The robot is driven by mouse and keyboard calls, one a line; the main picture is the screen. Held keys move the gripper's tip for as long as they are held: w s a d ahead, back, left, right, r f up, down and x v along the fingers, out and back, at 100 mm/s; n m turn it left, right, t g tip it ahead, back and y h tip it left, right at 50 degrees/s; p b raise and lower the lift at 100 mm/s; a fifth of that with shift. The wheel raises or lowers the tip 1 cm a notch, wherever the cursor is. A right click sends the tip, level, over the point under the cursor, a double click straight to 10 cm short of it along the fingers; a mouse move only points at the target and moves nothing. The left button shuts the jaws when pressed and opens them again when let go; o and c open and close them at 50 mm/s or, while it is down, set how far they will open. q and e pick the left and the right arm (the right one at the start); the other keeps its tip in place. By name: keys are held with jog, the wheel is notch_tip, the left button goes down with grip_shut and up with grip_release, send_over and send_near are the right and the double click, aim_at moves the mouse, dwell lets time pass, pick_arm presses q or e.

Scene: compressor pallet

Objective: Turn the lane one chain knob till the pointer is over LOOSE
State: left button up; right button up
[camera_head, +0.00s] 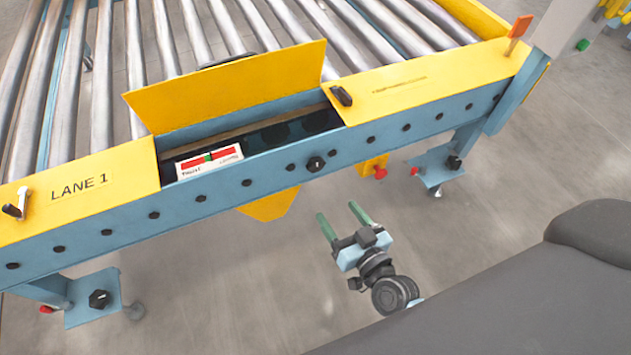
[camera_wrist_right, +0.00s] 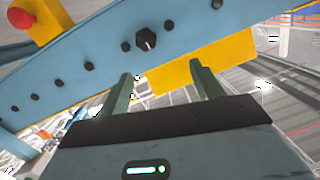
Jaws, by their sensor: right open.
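The lane one rail (camera_head: 110,225) is blue with a yellow top marked LANE 1. A black hex-shaped knob (camera_head: 316,164) sticks out of its side face and also shows in the right wrist view (camera_wrist_right: 146,40). Below a raised yellow cover lies a white scale plate (camera_head: 210,161) with red and green bands. Its small lettering and the pointer's exact place are hard to read. My right gripper (camera_head: 338,214) is open and empty, below and in front of the knob, apart from it. In the right wrist view its fingertips (camera_wrist_right: 161,72) lie below the knob. My left gripper is not in view.
The raised yellow cover (camera_head: 235,85) stands behind the open slot. A black latch (camera_head: 341,96) sits at the slot's right end. Grey rollers (camera_head: 350,35) run behind the rail. A red button on a yellow box (camera_wrist_right: 22,17) shows at the wrist view's left. Floor around my gripper is clear.

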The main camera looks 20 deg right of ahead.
jog(key=m+t+h+b, duration=0.1)
jog(key=b, duration=0.4)
send_near(317, 168)
jog(key=shift+t, duration=0.3)
jog(key=w, duration=0.2)
jog(key=w+b, duration=0.1)
jog(key=w, duration=0.5)
jog(key=shift+w+a+f, duration=0.25)
jog(key=shift+a+f, duration=0.05)
jog(key=c, duration=1)
